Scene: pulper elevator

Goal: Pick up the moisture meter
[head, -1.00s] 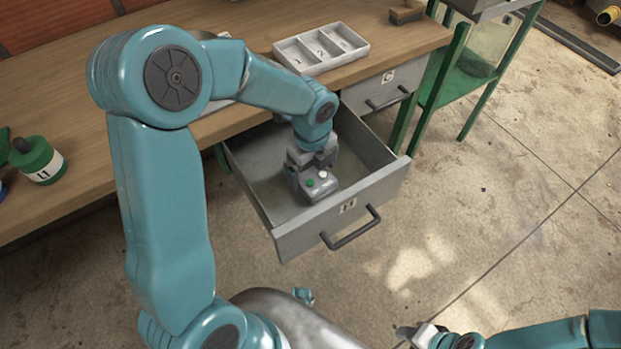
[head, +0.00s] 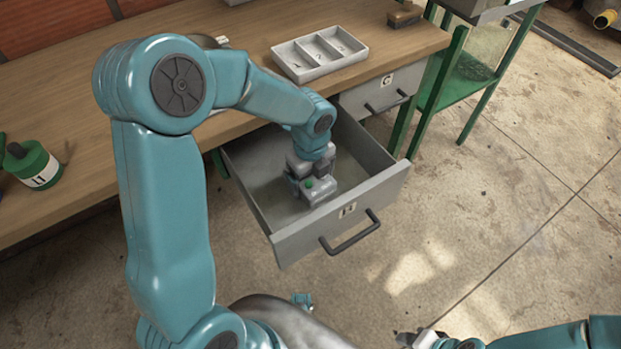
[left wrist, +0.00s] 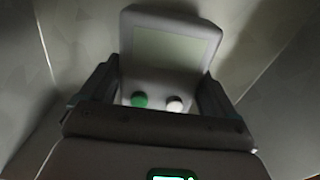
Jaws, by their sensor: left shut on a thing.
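The moisture meter (head: 321,192) is a small grey device with a green button, inside the open drawer (head: 283,240). My left gripper (head: 303,178) reaches down into the drawer and is shut on the meter, hiding part of it. In the left wrist view the meter (left wrist: 170,50) shows a pale panel, a green button and a white button, with the dark fingers of the left gripper (left wrist: 160,95) on either side. My right gripper (head: 424,338) shows only partly at the bottom edge; its fingers are unclear.
The drawer's walls surround the left gripper closely, and its front has a dark handle (head: 351,234). A white three-compartment tray (head: 288,62) and a green bottle (head: 35,165) stand on the wooden bench (head: 60,110). A green-framed stand (head: 440,90) is at the right. The floor in front is clear.

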